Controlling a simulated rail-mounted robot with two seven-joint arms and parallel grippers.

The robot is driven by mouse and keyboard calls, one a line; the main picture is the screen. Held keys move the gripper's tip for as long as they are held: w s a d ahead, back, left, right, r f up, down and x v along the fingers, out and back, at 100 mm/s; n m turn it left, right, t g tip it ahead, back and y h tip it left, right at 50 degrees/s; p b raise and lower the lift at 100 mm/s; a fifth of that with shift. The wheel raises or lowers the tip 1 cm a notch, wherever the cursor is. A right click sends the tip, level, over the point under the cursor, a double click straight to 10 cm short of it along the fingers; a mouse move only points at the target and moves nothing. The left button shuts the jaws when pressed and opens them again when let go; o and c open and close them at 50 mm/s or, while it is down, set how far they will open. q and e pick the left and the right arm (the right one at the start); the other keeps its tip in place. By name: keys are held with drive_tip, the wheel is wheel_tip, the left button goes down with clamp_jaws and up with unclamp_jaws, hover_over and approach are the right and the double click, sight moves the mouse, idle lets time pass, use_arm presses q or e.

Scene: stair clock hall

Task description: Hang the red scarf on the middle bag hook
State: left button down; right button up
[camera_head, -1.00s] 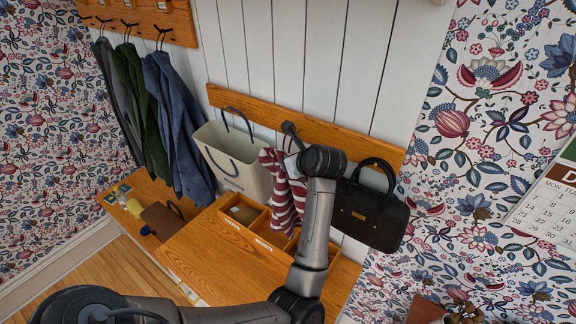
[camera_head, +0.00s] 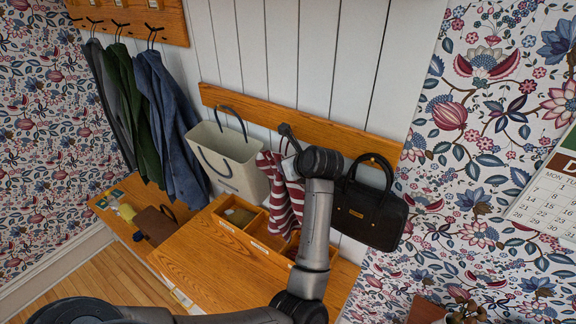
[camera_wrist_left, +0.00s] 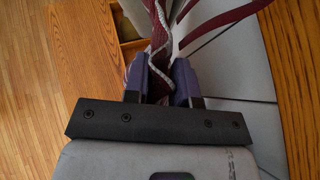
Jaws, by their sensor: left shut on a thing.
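The red scarf with white stripes (camera_head: 271,178) hangs down in front of the bag rail (camera_head: 228,98), between the cream tote (camera_head: 236,163) and the black handbag (camera_head: 372,214). My left gripper is shut on the scarf in the left wrist view (camera_wrist_left: 161,82); the cloth passes between its fingers. In the head view my wrist hides the fingers and part of the scarf. A dark knobbed piece shows at the rail beside my wrist; I cannot tell whether the scarf is on the middle hook. My right gripper is not in view.
A wooden bench (camera_head: 205,262) with open compartments stands below the scarf. Several dark coats (camera_head: 172,130) hang at left from the upper coat rail (camera_head: 160,22). A brown pouch (camera_head: 155,224) lies at the bench's left end. A calendar (camera_head: 548,195) hangs at right.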

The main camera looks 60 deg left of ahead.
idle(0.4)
use_arm(q)
drive_tip(key=c, duration=0.9)
unclamp_jaws()
drive_tip(key=shift+o, duration=0.2)
drive_tip(key=shift+d, duration=0.1)
drive_tip(key=b+v, duration=0.2)
drive_tip(key=v, duration=1.1)
drive_tip(key=shift+d+r, duration=0.25)
drive_tip(key=shift+r, duration=0.1)
